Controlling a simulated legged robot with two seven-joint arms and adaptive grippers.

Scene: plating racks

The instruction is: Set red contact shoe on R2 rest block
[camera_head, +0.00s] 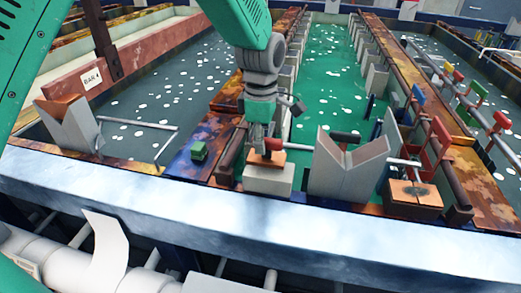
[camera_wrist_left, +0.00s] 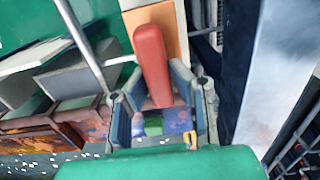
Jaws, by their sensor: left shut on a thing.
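The red contact shoe (camera_wrist_left: 151,58) is a rounded red bar between the two fingers of my left gripper (camera_wrist_left: 156,88) in the left wrist view. In the head view my left gripper (camera_head: 262,150) points down with a bit of the red shoe (camera_head: 274,144) showing at its tips. It is shut on the shoe, just above a pale block with an orange top (camera_head: 268,180). The fingers hide much of the shoe, so I cannot tell whether it touches the block. I cannot read an R2 mark on any block. My right gripper is not in view.
A pale V-shaped cradle (camera_head: 348,168) stands close to the right of the pale block. A copper-topped block (camera_head: 414,194) with a rod is further right. A small green block (camera_head: 199,151) lies on the rusty ledge to the left. Liquid-filled tanks (camera_head: 330,80) lie behind.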

